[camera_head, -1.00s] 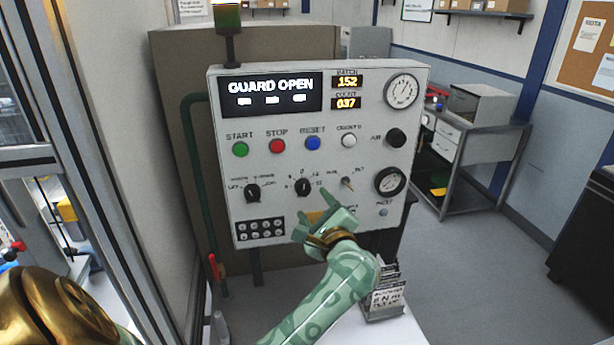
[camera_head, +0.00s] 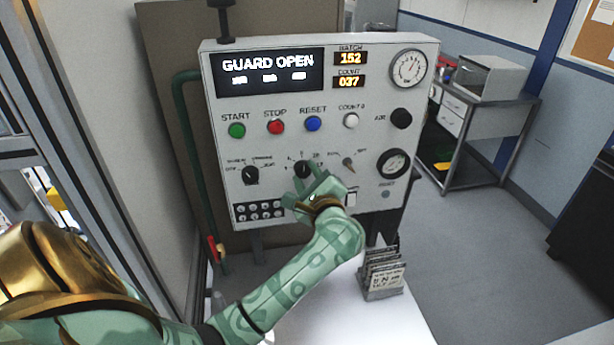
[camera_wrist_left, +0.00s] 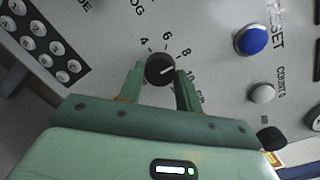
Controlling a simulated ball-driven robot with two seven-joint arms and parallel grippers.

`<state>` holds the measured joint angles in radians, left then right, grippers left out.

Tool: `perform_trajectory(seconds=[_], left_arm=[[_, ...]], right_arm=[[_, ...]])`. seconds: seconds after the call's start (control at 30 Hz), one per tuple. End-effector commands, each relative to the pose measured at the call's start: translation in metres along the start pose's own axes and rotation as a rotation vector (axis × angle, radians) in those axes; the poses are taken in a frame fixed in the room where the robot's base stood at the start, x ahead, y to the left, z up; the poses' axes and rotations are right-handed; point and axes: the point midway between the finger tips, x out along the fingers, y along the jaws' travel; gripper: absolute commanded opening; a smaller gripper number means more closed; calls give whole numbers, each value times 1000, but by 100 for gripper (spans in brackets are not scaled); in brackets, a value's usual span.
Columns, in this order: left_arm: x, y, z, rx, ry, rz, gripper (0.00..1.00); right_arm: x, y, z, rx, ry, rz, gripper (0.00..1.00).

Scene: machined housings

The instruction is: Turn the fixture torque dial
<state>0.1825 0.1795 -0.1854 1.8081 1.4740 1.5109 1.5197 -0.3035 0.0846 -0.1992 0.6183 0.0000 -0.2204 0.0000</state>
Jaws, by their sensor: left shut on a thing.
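The torque dial is a small black round knob (camera_head: 303,169) in the lower middle of the white control panel (camera_head: 225,95). The left wrist view shows it close up (camera_wrist_left: 159,69), with printed numbers 4, 6, 8 and 10 around it. Its white pointer line slants right, roughly toward the space between 8 and 10. My left gripper (camera_head: 307,174) reaches the panel from below. In the left wrist view its green fingers (camera_wrist_left: 160,74) are closed on the dial, one on each side. The head view partly hides the dial's lower side behind the fingers. My right gripper does not show.
A black selector knob (camera_head: 250,175) is left of the dial and a small toggle (camera_head: 348,163) is right of it. Start, stop and reset buttons (camera_head: 313,123) sit above. The display (camera_head: 268,73) reads GUARD OPEN. A card holder (camera_head: 383,275) stands on the white table below.

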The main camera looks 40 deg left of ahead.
Motion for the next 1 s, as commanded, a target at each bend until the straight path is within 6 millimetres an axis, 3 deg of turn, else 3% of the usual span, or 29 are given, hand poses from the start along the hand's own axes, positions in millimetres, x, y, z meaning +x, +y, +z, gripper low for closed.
perform_trajectory(seconds=[0.37,1.0], left_arm=[[0,1,-1,110,-8,-7,12],[1,2,0,684,-56,-54,12]], right_arm=[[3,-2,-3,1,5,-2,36],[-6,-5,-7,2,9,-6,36]])
